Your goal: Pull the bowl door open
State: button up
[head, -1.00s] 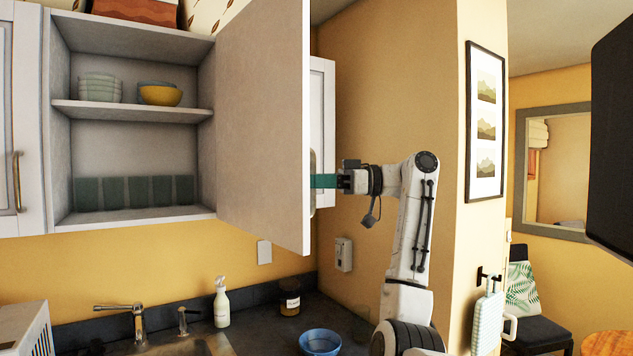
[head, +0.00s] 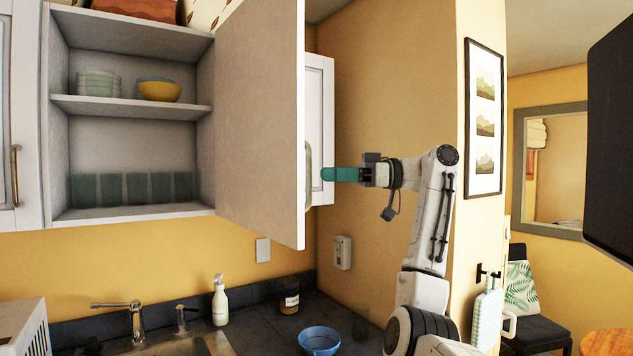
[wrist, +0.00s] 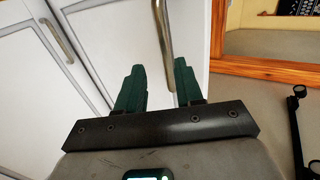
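The bowl door (head: 258,120) is a pale cabinet door standing wide open, swung out toward me. Behind it the cabinet shelf (head: 130,103) shows stacked green bowls (head: 98,84) and a yellow bowl (head: 160,92). The door's handle (head: 308,175) is on its right-hand outer face; a metal handle (wrist: 163,40) also shows in the wrist view beyond my fingers. My gripper (head: 326,174) is just right of the handle, apart from it. In the wrist view its green fingers (wrist: 160,84) are spread with nothing between them.
A closed white cabinet door (head: 320,125) is behind the open door. A wall (head: 380,110) with framed pictures (head: 485,120) is behind my arm. On the counter below are a soap bottle (head: 220,300), a jar (head: 289,300) and a blue bowl (head: 320,341).

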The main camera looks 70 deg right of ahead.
jog(key=b+v, duration=0.1)
jog(key=v, duration=0.5)
dwell(0.5)
